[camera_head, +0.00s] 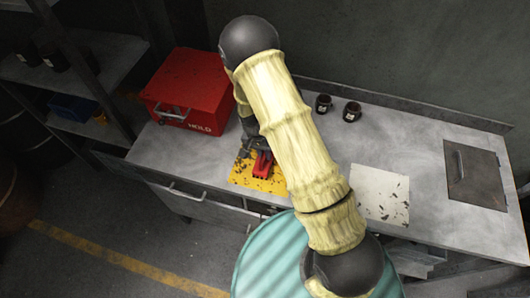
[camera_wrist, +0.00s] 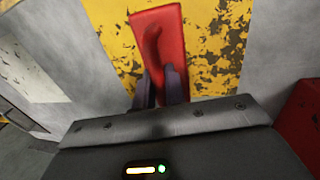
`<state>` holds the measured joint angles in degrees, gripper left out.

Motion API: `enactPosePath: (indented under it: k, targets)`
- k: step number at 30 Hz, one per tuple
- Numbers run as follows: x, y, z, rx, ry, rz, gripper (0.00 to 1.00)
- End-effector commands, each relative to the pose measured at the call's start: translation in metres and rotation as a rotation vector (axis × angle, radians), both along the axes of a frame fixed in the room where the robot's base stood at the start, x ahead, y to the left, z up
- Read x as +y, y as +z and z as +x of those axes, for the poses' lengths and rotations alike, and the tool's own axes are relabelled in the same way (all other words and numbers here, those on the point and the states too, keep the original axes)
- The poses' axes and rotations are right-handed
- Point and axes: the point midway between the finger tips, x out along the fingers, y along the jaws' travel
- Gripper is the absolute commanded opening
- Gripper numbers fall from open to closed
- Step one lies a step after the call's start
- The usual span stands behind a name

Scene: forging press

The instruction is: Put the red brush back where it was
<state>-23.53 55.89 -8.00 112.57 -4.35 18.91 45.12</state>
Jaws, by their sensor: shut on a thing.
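The red brush (camera_head: 262,164) is at the worn yellow patch (camera_head: 245,181) on the grey bench, left of the middle. In the wrist view the red brush (camera_wrist: 158,45) lies over the yellow patch (camera_wrist: 222,32). My gripper (camera_wrist: 161,88) is shut on the red brush, with one dark finger on each side of its near end. My arm hides part of the patch and bench in the head view. I cannot tell whether the brush touches the surface.
A red box (camera_head: 190,92) marked HOLD stands left of the patch. Two dark jars (camera_head: 337,107) stand at the back. A worn white patch (camera_head: 380,193) lies to the right, then a metal hatch (camera_head: 476,175). A teal drum (camera_head: 268,262) stands in front.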

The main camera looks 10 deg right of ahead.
Motion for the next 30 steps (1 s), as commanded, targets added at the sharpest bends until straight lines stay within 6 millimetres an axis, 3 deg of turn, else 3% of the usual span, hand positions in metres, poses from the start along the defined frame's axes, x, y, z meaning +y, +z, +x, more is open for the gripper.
enactPosePath:
  k: [14, 15, 18, 30]
  targets:
    - [-0.0024, -0.0118, 0.0007, -0.001, -0.005, 0.001, 0.00]
    - [-0.0024, -0.0110, 0.0007, -0.001, -0.005, 0.001, 0.18]
    - [-0.0021, -0.0109, 0.0006, -0.001, -0.004, 0.001, 0.34]
    - [-0.0005, -0.0111, -0.0002, 0.000, -0.001, 0.001, 0.34]
